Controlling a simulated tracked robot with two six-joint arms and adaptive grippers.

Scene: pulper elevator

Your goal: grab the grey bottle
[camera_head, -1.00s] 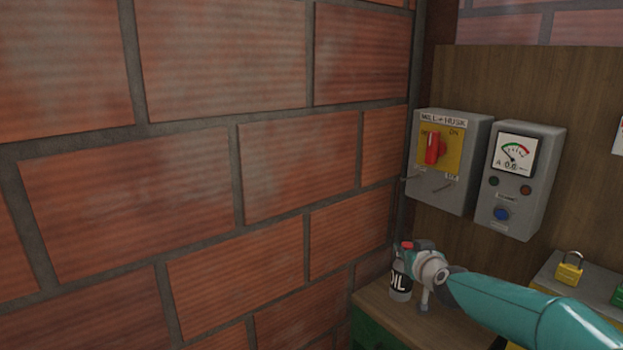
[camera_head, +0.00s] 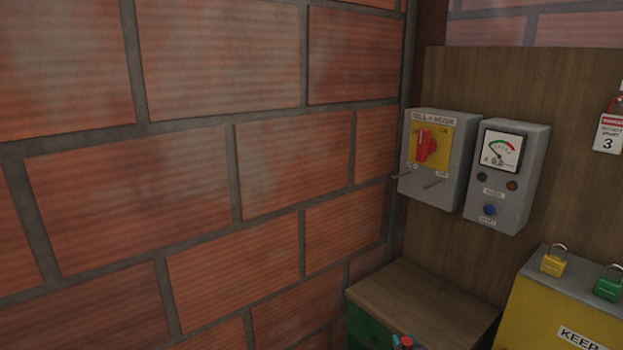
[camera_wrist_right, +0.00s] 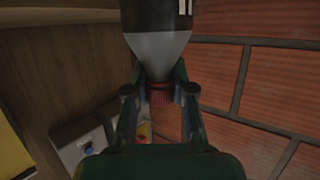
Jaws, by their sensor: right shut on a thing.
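The grey bottle (camera_wrist_right: 158,52) fills the top middle of the right wrist view. It has a grey cone-shaped shoulder, a dark band with white marks and a red neck or cap. My right gripper (camera_wrist_right: 160,92) is shut on it at the red part, one finger on each side. In the head view only a small bit of red and blue-grey (camera_head: 404,342) shows at the bottom edge; the rest of the bottle and gripper is cut off there. My left gripper is not in view.
A wooden-topped green cabinet (camera_head: 425,295) has a clear top. A switch box (camera_head: 432,157) and a meter box (camera_head: 506,177) hang above it. A yellow box (camera_head: 560,310) with padlocks stands right. A brick wall (camera_head: 200,170) fills the left.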

